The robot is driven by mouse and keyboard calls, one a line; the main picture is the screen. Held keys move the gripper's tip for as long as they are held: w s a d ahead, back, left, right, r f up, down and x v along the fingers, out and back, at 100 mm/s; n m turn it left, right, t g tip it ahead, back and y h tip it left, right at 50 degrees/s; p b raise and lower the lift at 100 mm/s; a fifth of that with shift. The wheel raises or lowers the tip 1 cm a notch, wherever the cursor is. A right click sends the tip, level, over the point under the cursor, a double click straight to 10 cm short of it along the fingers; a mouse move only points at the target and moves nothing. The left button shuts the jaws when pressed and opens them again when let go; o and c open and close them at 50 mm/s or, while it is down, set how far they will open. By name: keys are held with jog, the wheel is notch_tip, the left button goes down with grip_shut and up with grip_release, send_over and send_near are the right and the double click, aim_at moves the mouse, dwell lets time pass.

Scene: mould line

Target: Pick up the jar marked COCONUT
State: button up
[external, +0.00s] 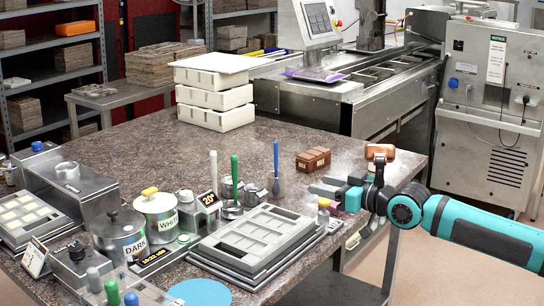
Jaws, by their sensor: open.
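No label reading COCONUT can be made out. A small jar (323,211) with a yellow lid stands near the right edge of the table, just right of the mould trays; its marking is too small to read. My gripper (327,187) reaches in from the right, with its fingers pointing left. It is open and looks empty. In the picture its fingers lie just above the small jar's lid; how far apart they are in depth I cannot tell.
Grey mould trays (252,250) lie left of the small jar. Upright tools with green and blue handles (276,160) stand behind them. Reddish-brown blocks (313,159) lie behind my gripper. Pots marked DARK (120,236) and WHITE (157,212) stand left. The table's middle (150,150) is clear.

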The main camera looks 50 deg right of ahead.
dwell(0.3)
jog(key=o, duration=0.8)
